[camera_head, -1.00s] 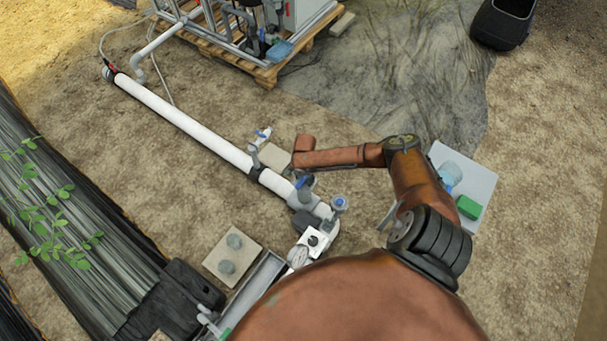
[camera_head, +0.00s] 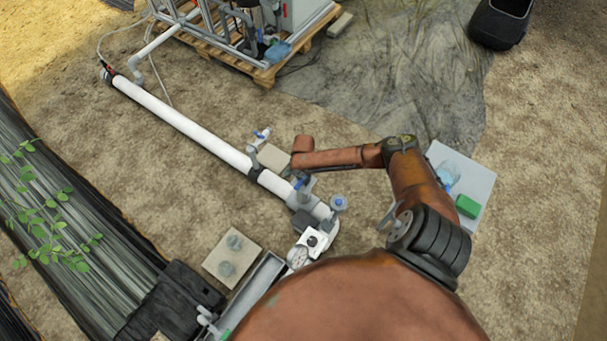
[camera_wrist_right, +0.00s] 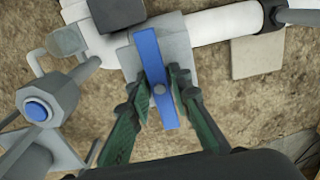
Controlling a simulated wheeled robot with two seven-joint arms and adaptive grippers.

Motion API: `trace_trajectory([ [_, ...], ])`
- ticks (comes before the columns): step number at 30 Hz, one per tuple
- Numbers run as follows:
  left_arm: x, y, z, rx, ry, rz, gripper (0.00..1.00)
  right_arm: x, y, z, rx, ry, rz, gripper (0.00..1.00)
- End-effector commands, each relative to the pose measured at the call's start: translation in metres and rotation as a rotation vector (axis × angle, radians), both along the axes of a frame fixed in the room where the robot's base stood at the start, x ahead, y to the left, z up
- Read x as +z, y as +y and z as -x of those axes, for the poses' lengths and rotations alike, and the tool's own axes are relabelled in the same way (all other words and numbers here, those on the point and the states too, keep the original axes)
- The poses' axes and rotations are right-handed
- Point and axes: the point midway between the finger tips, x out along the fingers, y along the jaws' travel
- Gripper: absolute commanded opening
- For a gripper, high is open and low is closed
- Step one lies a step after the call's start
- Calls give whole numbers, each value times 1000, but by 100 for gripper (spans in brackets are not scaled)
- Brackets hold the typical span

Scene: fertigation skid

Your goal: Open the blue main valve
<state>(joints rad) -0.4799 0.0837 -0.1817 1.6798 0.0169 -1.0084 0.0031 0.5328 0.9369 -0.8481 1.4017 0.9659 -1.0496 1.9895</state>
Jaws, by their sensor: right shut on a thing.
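The blue main valve handle (camera_wrist_right: 156,70) is a flat blue bar on a grey valve body (camera_wrist_right: 182,55), lying roughly crosswise to the white pipe in the right wrist view. My right gripper (camera_wrist_right: 161,84) has its two dark green fingers on either side of the bar and is shut on it. In the head view the blue handle (camera_head: 300,183) shows near the lower end of the white pipe, below my right wrist. The gripper's grip is too small to make out there. My left gripper is not in view.
The long white pipe (camera_head: 180,122) runs to the upper left. A smaller blue-handled valve (camera_head: 262,133) and a blue-capped fitting (camera_head: 338,203) stand nearby. A pressure gauge (camera_head: 298,256) is below. A light tray (camera_head: 480,176) holds a green box. Open sand lies left of the pipe.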

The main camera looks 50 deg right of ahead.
Motion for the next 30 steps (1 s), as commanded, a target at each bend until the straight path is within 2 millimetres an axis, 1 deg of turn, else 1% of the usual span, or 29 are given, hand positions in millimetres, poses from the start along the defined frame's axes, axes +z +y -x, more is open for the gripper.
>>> trace_trajectory([
  [2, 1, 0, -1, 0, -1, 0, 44, -2, 2, 2, 45, 2, -3, 0],
  [5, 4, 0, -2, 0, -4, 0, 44, -2, 2, 2, 167, 2, -3, 0],
  [16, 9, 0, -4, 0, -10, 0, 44, -3, 2, 3, 682, 4, -3, 0],
  [30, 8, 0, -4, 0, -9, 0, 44, -4, 2, 3, 1357, 5, -3, 0],
])
